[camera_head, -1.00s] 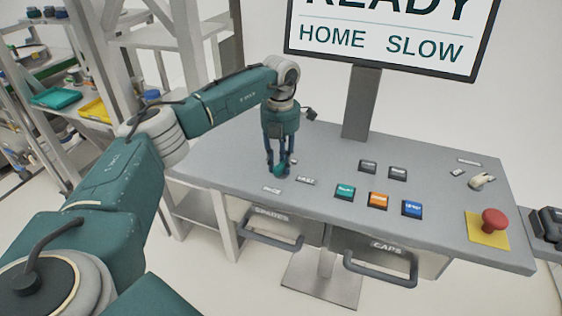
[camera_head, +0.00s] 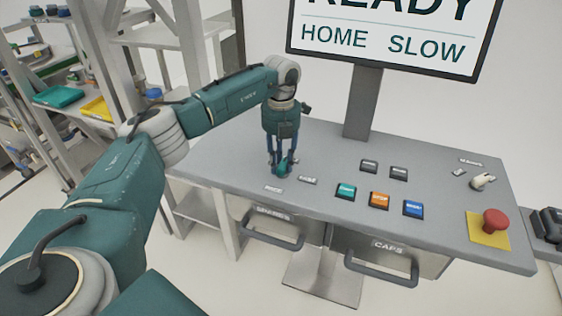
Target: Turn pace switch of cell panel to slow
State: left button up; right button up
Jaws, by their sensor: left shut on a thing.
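The cell panel (camera_head: 440,185) is a grey slanted desk top. Its pace switch is a small teal knob (camera_head: 282,170) at the left part of the panel, mostly covered by the fingers. A "PACE" label (camera_head: 273,189) lies just in front of it, and another small label (camera_head: 308,180) lies to its right. My left gripper (camera_head: 281,171) points down and is shut on the pace switch. The screen (camera_head: 385,45) above the panel shows "READY", "HOME" and "SLOW". My right gripper is not in view.
Teal (camera_head: 346,191), orange (camera_head: 380,200) and blue (camera_head: 413,209) buttons sit right of the gripper, with two dark buttons behind. A red mushroom button (camera_head: 495,221) and a pale selector knob (camera_head: 483,181) are at the right. Drawers with handles (camera_head: 380,270) hang below.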

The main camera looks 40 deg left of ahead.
aim_at(281, 162)
pick_arm(q)
jog(key=shift+w+a+r, duration=0.1)
jog(key=shift+w+r, duration=0.1)
jog(key=shift+r, duration=0.05)
jog(key=o, duration=1.1)
jog(key=shift+c, duration=0.2)
jog(key=shift+o, duration=0.5)
jog(key=shift+s+f, duration=0.1)
notch_tip(281, 162, up, 12)
